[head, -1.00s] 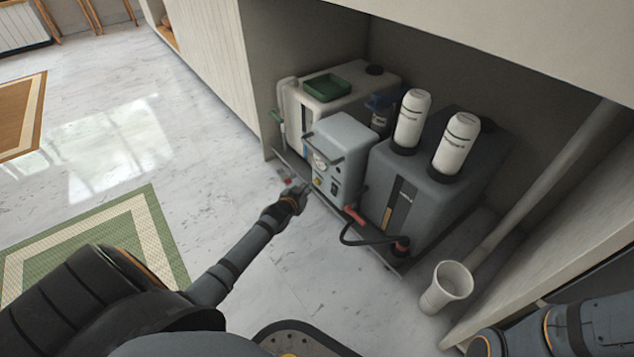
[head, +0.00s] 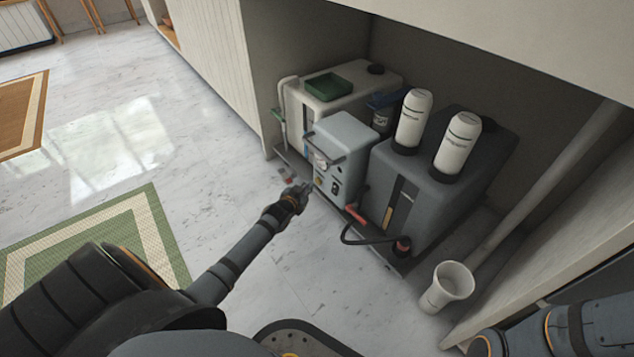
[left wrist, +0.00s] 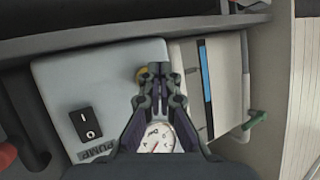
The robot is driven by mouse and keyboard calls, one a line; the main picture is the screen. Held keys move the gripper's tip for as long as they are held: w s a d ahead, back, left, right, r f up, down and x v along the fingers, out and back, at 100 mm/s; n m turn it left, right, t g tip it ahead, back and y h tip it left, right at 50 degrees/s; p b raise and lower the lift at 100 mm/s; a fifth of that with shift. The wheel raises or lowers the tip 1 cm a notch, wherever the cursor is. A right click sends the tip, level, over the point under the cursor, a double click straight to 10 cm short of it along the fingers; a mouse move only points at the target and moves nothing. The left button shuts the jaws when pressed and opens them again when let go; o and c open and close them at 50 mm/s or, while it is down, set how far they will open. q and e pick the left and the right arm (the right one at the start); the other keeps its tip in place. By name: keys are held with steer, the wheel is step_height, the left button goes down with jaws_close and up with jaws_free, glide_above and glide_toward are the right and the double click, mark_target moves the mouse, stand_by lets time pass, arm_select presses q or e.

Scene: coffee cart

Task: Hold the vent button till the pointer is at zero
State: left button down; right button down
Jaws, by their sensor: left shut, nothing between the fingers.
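The pump box (head: 345,140), light grey with a front handle, stands on the low shelf. Its round white gauge (head: 319,160) faces me. In the left wrist view the gauge (left wrist: 159,137) shows between my fingers, partly covered; I cannot read the pointer. A small brass-yellow round part (left wrist: 139,76), likely the vent button, shows beside the fingertips and is mostly hidden by them. My left gripper (head: 307,188) is shut and empty, its tips at the box front; I cannot tell whether they press the button. My right gripper is out of view.
A black PUMP rocker switch (left wrist: 86,123) is on the same panel. A white tank (head: 300,112) with a green tray (head: 327,86) stands left. A dark grey box (head: 430,200) with a red-ended hose stands right. A white cup (head: 447,288) is on the floor.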

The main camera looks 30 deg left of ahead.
arm_select(q)
steer(key=shift+w, duration=0.15)
steer(key=shift+w+d, duration=0.15)
steer(key=shift+w, duration=0.1)
steer(key=shift+w+d, duration=0.2)
steer(key=shift+w, duration=0.25)
stand_by(2.1)
steer(key=shift+s+r, duration=0.1)
steer(key=shift+s+a+p, duration=0.35)
steer(key=shift+s+p, duration=0.4)
steer(key=shift+p, duration=0.1)
